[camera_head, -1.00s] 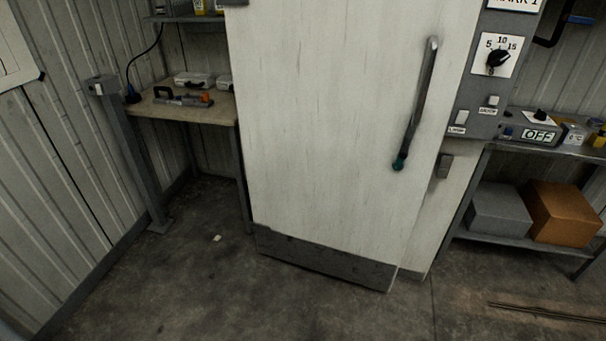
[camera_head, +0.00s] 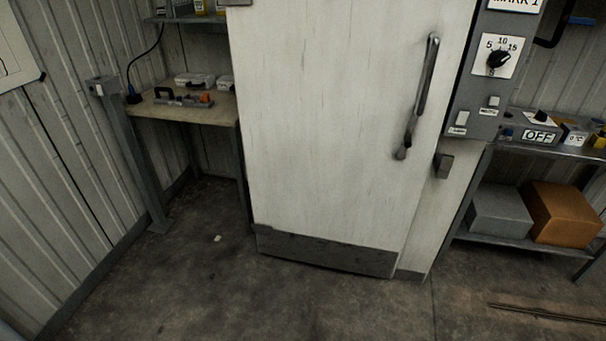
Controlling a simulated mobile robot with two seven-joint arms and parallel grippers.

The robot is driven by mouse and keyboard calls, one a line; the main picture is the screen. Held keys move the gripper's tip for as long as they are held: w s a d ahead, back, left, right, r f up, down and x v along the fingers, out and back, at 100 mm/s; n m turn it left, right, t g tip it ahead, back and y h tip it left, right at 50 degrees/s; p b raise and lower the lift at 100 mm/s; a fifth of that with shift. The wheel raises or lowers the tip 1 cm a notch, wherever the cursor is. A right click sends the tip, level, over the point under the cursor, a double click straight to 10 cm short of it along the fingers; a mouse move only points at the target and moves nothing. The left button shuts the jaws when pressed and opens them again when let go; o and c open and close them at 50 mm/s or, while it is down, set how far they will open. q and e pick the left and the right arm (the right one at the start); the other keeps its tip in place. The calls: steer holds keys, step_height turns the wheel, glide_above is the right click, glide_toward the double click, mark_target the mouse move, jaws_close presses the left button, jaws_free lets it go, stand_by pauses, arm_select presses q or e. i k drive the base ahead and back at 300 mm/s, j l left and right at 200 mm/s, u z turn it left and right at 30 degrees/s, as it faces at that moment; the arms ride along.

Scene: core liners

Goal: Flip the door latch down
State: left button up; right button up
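A tall white door (camera_head: 320,140) with a dark kick plate (camera_head: 325,252) fills the middle of the head view. It looks closed or almost closed; I cannot tell which. A long metal handle (camera_head: 424,85) runs down its right side, and its lower end is a grey lever-like piece (camera_head: 404,150). A small dark latch block (camera_head: 443,165) sits on the frame just right of the door edge. I cannot tell whether the latch is up or down. Neither of my grippers is in view.
A grey control panel (camera_head: 482,125) with a dial and switches is right of the door. A shelf unit (camera_head: 560,151) there holds a grey box (camera_head: 499,209) and a brown box (camera_head: 564,211). A workbench (camera_head: 215,108) with tools stands at left.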

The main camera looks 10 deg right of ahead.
mark_target(400, 154)
steer(key=k+l+z, duration=0.15)
steer(key=l, duration=0.45)
steer(key=k+l+z, duration=0.1)
steer(key=l, duration=0.5)
steer(key=k+l+z, duration=0.15)
steer(key=l, duration=0.5)
